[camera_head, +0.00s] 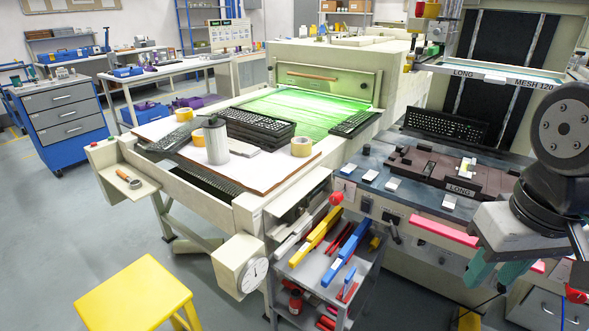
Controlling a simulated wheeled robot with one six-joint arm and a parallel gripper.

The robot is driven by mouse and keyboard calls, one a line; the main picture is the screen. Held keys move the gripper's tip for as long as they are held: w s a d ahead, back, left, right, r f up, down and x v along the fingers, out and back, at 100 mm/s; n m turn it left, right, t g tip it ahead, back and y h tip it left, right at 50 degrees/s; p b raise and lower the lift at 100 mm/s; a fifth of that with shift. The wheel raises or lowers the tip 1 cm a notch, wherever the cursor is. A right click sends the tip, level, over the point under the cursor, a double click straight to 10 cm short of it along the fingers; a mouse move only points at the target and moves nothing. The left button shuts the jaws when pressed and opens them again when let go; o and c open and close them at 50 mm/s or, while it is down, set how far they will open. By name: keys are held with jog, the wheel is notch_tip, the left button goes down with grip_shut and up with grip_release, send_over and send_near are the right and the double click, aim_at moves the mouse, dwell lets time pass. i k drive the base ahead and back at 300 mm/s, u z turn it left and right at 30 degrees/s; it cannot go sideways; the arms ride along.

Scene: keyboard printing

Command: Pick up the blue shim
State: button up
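A long blue bar, which looks like the blue shim (346,253), lies slantwise on the top shelf of a small grey cart (308,273) at the lower middle. It has a pale patch near its middle. My gripper (496,277) is at the right, well to the right of the cart and away from the blue shim. Its teal fingers point down and look apart, with nothing seen between them. The fingertips are small and partly unclear.
A yellow bar (315,235) and red-handled tools lie beside the blue shim. A printing bench (395,188) with a pink front bar (445,232) stands behind and right. A white dial box (240,266) is at the cart's left; a yellow stool (135,296) stands lower left.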

aim_at(348, 171)
jog(key=u, duration=0.4)
jog(key=i, duration=1.05)
jog(key=z, duration=0.15)
